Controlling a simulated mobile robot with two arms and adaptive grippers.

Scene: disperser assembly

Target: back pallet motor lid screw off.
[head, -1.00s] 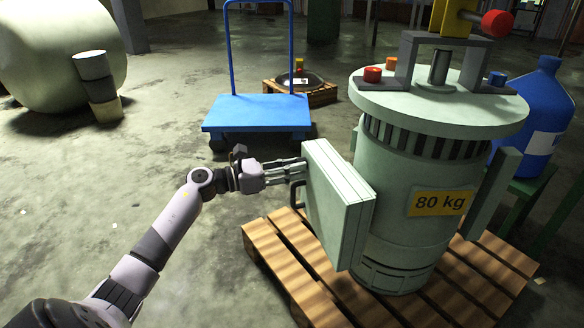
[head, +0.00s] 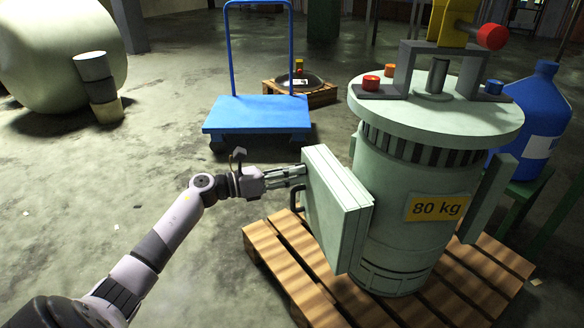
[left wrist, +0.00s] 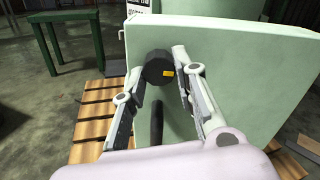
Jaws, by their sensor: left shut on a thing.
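The pale green motor (head: 405,235) stands upright on a wooden pallet (head: 283,262), with a yellow "80 kg" label on its side. A flat box with its lid (head: 328,215) is on the motor's left side. In the left wrist view the lid (left wrist: 235,75) fills the middle and carries a round black screw knob (left wrist: 155,68) with a small yellow mark. A dark handle (left wrist: 157,125) is below the knob. My left gripper (head: 298,172) is at the lid, its fingers shut on the knob from both sides. In the head view the knob is hidden. My right gripper is not in view.
A blue cart (head: 257,114) stands behind, with another pallet (head: 312,97) bearing a dark round part beyond it. A blue bottle (head: 535,115) stands on a green table at the right. The floor left of the pallet is clear.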

